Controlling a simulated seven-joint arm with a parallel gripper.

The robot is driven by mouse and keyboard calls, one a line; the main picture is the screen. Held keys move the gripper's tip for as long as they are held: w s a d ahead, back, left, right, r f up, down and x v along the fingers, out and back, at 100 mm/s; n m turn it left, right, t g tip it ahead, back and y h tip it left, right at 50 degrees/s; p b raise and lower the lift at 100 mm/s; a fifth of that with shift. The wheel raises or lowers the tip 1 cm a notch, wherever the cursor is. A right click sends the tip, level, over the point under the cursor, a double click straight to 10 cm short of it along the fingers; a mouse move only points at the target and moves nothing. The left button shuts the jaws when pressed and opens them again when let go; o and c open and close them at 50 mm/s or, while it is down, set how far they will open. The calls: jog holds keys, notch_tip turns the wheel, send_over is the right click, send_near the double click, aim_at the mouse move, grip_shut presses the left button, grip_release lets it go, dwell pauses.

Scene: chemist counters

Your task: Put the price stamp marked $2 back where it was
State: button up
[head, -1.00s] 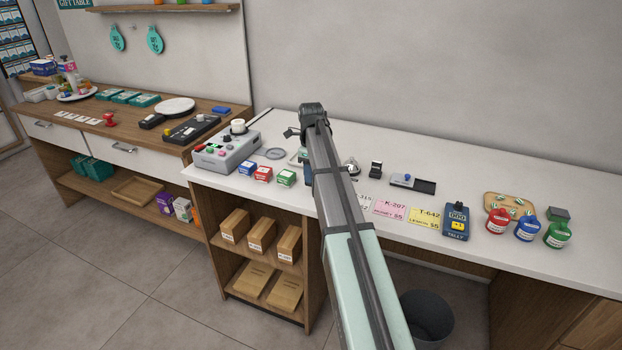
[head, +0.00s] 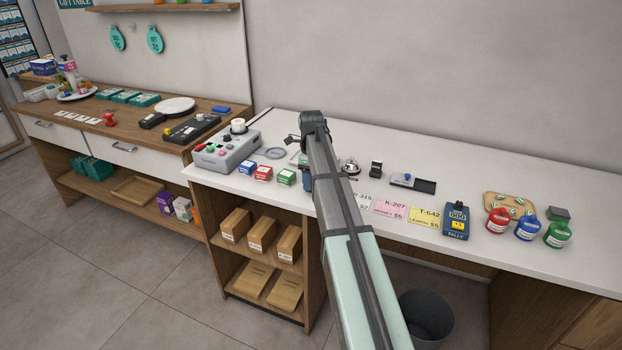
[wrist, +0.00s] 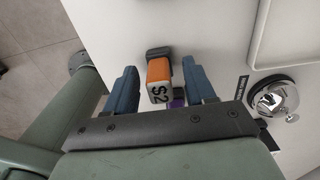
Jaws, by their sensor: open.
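The price stamp marked $2 (wrist: 159,72) has an orange body and a white end with "$2" on it. It is in the wrist view, between the two blue fingers of my gripper (wrist: 162,68), with a visible gap on each side. My gripper is open around it. A dark grey block (wrist: 159,52) is at the stamp's far end; I cannot tell whether they touch. A small purple piece (wrist: 177,102) shows just below the stamp, partly hidden by my gripper. In the head view my arm hides the stamp and most of the gripper.
A chrome bell (wrist: 274,100) stands right of my gripper, by a pale tray edge (wrist: 284,35). On the white counter (head: 520,165), small boxes (head: 264,174) and a grey machine (head: 226,150) are left of my arm. Price cards (head: 390,209) and a blue tally counter (head: 456,220) are right.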

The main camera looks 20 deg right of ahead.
jog(key=shift+r, duration=0.1)
notch_tip(320, 180, up, 12)
dwell(0.6)
